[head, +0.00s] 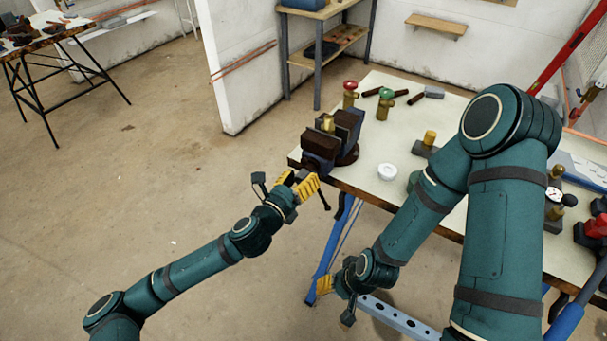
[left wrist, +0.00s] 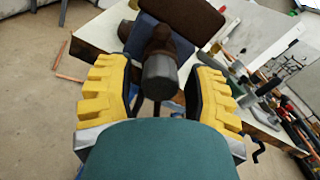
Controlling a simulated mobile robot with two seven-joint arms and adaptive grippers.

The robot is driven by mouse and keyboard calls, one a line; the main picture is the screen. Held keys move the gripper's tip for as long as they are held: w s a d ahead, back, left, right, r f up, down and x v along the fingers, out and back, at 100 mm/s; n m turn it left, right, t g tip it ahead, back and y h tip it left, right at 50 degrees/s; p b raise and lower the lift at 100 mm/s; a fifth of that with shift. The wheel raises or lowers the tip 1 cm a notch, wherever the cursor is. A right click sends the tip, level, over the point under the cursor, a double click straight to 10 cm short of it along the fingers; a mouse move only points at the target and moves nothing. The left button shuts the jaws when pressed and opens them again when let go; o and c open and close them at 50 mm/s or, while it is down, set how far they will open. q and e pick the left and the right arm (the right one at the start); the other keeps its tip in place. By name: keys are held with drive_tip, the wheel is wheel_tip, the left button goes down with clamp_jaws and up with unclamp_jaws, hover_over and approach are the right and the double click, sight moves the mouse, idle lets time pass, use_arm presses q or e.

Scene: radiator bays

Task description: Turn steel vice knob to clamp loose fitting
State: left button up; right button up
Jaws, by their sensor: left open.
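The vice (head: 322,143), with dark brown and blue-grey parts, is mounted at the table's near left corner. A brass fitting (head: 327,123) sits at the top, by its jaws; I cannot tell whether it is gripped. My left gripper (head: 298,184) is at the vice's front end, with yellow fingers open. In the left wrist view the steel knob (left wrist: 160,77) lies between the open fingers (left wrist: 163,95), with gaps visible on both sides. In the head view the gripper largely hides the knob. My right gripper (head: 328,287) hangs low beside the table; its finger opening is unclear.
A blue table leg (head: 331,250) stands near my right gripper. Floor at left is clear.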

use_arm(q)
drive_tip(key=shift+o, duration=0.2)
clamp_jaws()
drive_tip(key=m, duration=0.3)
drive_tip(key=shift+r+m+p, duration=0.1)
drive_tip(key=shift+m+p, duration=0.25)
drive_tip(key=shift+m, duration=0.05)
drive_tip(key=m, duration=0.4)
drive_tip(key=shift+w, duration=0.1)
drive_tip(key=m, duration=0.4)
drive_tip(key=shift+d, duration=0.1)
drive_tip(key=m, duration=0.6)
drive_tip(key=shift+c, duration=0.2)
unclamp_jaws()
